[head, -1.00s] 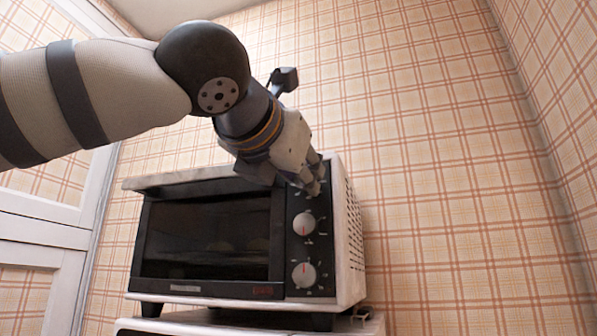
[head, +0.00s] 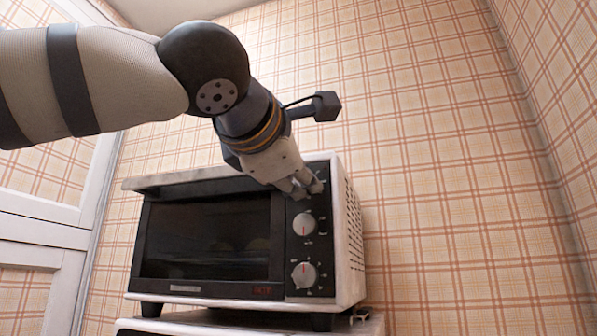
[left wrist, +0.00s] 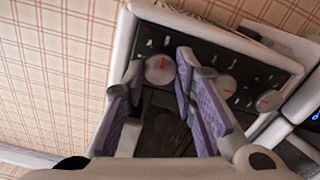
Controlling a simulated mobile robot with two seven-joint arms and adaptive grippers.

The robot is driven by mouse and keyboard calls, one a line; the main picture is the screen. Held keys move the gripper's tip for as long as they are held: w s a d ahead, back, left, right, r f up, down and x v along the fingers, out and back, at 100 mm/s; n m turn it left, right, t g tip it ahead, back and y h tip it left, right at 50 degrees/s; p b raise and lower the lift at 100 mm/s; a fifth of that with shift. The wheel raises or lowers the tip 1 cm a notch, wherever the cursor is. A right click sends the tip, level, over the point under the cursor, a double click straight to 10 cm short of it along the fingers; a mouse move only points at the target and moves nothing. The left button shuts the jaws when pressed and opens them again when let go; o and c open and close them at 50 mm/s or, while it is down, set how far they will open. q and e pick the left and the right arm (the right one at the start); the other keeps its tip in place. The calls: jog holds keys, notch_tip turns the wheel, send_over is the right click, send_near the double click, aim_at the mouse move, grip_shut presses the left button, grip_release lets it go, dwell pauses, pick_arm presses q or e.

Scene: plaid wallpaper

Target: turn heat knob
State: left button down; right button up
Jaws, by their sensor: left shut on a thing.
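The black-and-white toaster oven (head: 208,240) has a control panel with three round silver knobs on its right side. My left gripper (head: 306,186) is at the top knob, its fingers hiding that knob in the head view. In the left wrist view the top knob (left wrist: 160,69) sits between the fingertips, with a red mark on its face. The gripper is shut on it. The middle knob (head: 304,224) and bottom knob (head: 304,275) stand free below, each with a red line. I cannot read which knob is labelled heat. My right gripper is not in view.
The oven stands on another white appliance (head: 345,325). Its dark glass door is shut. Plaid wall (head: 450,170) lies behind and to the right, with free room right of the oven. A white panelled door or cabinet (head: 45,235) is at the left.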

pick_arm(q)
jog(key=m, duration=1.8)
jog(key=shift+m, duration=0.7)
jog(key=c, duration=1.3)
grip_release()
